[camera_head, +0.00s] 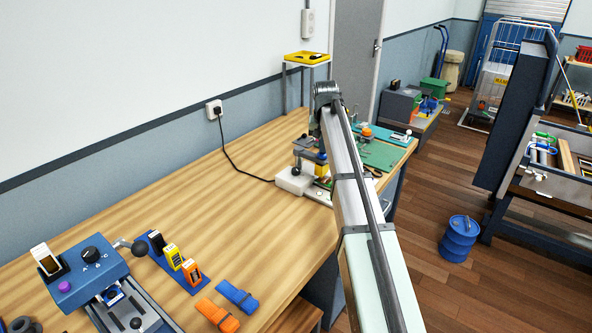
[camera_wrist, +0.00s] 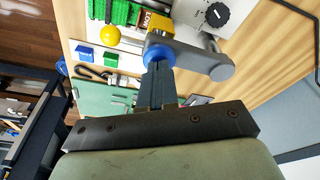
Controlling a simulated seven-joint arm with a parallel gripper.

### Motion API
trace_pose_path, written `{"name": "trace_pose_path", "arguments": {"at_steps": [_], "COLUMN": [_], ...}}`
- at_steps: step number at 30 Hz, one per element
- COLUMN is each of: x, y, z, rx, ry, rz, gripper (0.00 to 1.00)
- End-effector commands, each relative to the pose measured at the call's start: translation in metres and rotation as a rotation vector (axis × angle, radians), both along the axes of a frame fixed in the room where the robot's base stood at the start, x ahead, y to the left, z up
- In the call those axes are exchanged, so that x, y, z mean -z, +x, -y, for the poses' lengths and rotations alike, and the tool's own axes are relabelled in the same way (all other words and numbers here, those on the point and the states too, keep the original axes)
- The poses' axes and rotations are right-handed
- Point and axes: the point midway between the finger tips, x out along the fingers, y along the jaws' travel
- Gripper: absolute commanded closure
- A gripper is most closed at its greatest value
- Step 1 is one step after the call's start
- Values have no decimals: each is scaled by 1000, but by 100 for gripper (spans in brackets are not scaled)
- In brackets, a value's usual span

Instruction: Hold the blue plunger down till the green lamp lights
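The blue plunger (camera_wrist: 158,52) is a round blue cap at the end of a grey metal arm (camera_wrist: 205,62) in the wrist view. My gripper (camera_wrist: 157,68) has its dark fingers together, with their tips over the cap and hiding its middle. They look close to it or touching; I cannot tell which, nor how far down the plunger is. The device's white base (camera_wrist: 190,20) carries a black dial (camera_wrist: 217,14). In the head view the white base (camera_head: 293,181) shows left of my arm, which hides much of the device. I cannot make out a lit green lamp.
A yellow ball (camera_wrist: 109,35) and green blocks (camera_wrist: 120,12) are beside the plunger. A green mat (camera_head: 380,154) lies beyond my arm. Blue and orange straps (camera_head: 217,314) and a blue device (camera_head: 85,270) are at the front left. The bench's middle is clear.

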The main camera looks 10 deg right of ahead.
Motion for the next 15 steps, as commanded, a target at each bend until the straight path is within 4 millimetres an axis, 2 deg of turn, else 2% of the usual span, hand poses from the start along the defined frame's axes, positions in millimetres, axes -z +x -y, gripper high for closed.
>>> {"name": "trace_pose_path", "arguments": {"at_steps": [1,7,15], "x": [4,0,-18], "y": [-4,-3,-2], "z": [0,0,0], "rx": [0,0,0], "ry": [1,1,0], "rz": [-10,-10,-5], "gripper": [100,100,100]}}
